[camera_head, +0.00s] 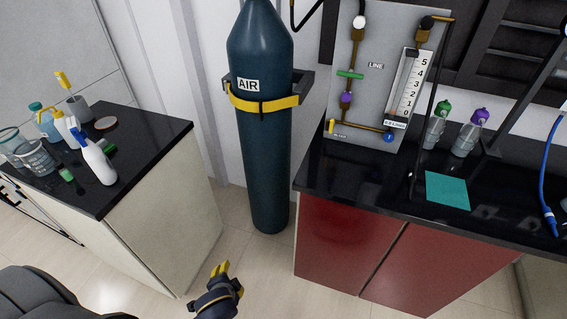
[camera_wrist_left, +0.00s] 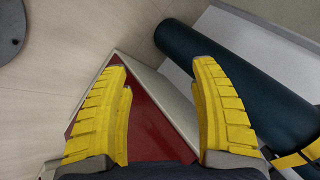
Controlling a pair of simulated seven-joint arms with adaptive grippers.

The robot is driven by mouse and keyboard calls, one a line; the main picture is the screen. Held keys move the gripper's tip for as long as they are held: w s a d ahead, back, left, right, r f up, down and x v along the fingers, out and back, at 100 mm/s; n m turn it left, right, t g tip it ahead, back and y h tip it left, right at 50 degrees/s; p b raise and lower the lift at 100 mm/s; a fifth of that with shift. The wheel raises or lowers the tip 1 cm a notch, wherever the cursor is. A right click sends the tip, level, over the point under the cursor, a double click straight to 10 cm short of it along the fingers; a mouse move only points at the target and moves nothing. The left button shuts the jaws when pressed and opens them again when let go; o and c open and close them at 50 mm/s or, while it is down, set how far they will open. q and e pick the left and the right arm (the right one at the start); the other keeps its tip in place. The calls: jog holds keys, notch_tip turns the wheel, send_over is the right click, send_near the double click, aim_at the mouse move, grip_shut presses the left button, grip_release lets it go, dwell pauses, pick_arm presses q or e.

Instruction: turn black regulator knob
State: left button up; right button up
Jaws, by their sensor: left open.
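A black knob (camera_head: 427,22) sits at the top right of the grey gas panel (camera_head: 378,40), above the flow scale. My left gripper (camera_head: 220,269) is low over the floor, in front of the cylinder and well below and left of the panel. The left wrist view shows its yellow fingers (camera_wrist_left: 161,67) spread apart with nothing between them. The black knob is not in the wrist view. My right gripper is not in view.
A dark AIR cylinder (camera_head: 265,160) stands strapped between two benches. The right bench (camera_head: 340,180) has red doors (camera_head: 345,240) and holds bottles (camera_head: 466,135) and a teal sheet (camera_head: 447,190). The left bench (camera_head: 150,150) holds beakers and spray bottles. Floor is clear around my gripper.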

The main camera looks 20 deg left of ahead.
pick_arm(q)
jog(key=w+d+r+m+t+h, duration=0.15)
jog(key=w+r+m+t, duration=0.35)
jog(key=w+r, duration=0.65)
jog(key=w+d+r+m+t+h, duration=0.15)
jog(key=w+r+m, duration=0.6)
jog(key=r, duration=0.75)
jog(key=w+d+r+m+t, duration=0.3)
jog(key=w+r+m+t, duration=0.2)
jog(key=w+r, duration=0.75)
jog(key=w+a+r+m+t+h, duration=0.1)
jog(key=w+a+r+m, duration=0.15)
jog(key=r+m, duration=0.45)
jog(key=w+a+r+m+t+h, duration=0.1)
jog(key=w+a+r+m+h, duration=0.2)
jog(key=r, duration=0.9)
jog(key=w+a+r+m+t, duration=0.1)
jog(key=w+r+m+t, duration=0.15)
jog(key=r+m, duration=0.5)
jog(key=shift+n+g, duration=0.5)
jog(key=shift+n, duration=0.1)
jog(key=x, duration=1.1)
jog(key=r+x, duration=0.1)
jog(key=x, duration=0.5)
jog(key=shift+w+a+r, duration=0.1)
jog(key=shift+a+r, duration=0.05)
jog(key=shift+r, duration=0.05)
jog(key=c, duration=1.2)
